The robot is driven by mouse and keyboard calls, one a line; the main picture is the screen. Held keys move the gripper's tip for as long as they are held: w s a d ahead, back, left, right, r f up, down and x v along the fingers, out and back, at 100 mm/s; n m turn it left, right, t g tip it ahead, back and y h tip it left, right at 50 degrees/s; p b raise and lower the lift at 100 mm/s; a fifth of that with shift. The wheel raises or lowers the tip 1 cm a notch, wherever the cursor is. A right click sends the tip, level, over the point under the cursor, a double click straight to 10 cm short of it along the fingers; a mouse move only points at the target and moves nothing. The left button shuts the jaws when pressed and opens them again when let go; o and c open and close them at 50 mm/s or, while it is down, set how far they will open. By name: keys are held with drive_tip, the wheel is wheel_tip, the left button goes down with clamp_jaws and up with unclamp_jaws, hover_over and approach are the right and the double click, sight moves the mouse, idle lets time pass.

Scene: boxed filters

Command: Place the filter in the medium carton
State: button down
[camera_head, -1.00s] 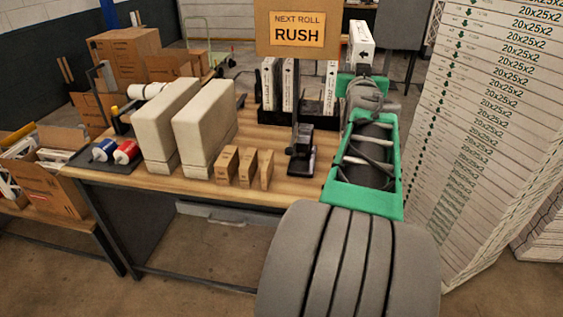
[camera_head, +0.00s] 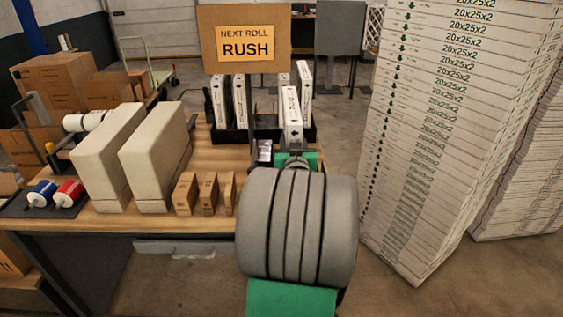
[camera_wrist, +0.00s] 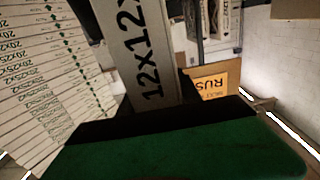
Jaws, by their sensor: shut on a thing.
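The white filter (camera_head: 292,112) stands upright in my gripper above the right end of the workbench. In the wrist view the filter (camera_wrist: 140,45) shows a "12x12" label. My gripper (camera_head: 296,154) is shut on its lower end; my arm hides most of the jaws. In the wrist view, the green-and-black gripper (camera_wrist: 180,105) covers the lower part of the picture. Brown cartons (camera_head: 50,78) stand at the back left, apart from the filter. Part of another carton (camera_head: 12,262) shows at the lower left edge. I cannot tell which carton is the medium one.
A black rack (camera_head: 262,134) with upright filters stands behind, below a "NEXT ROLL RUSH" sign (camera_head: 247,45). Two cream blocks (camera_head: 155,155) and three small brown boxes (camera_head: 208,194) stand on the workbench (camera_head: 150,222). A tall filter stack (camera_head: 430,140) rises on the right.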

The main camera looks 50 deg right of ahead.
drive_tip(key=shift+f, duration=2.3)
drive_tip(key=c, duration=1.3)
unclamp_jaws()
drive_tip(key=o, duration=0.5)
drive_tip(key=shift+c, duration=0.2)
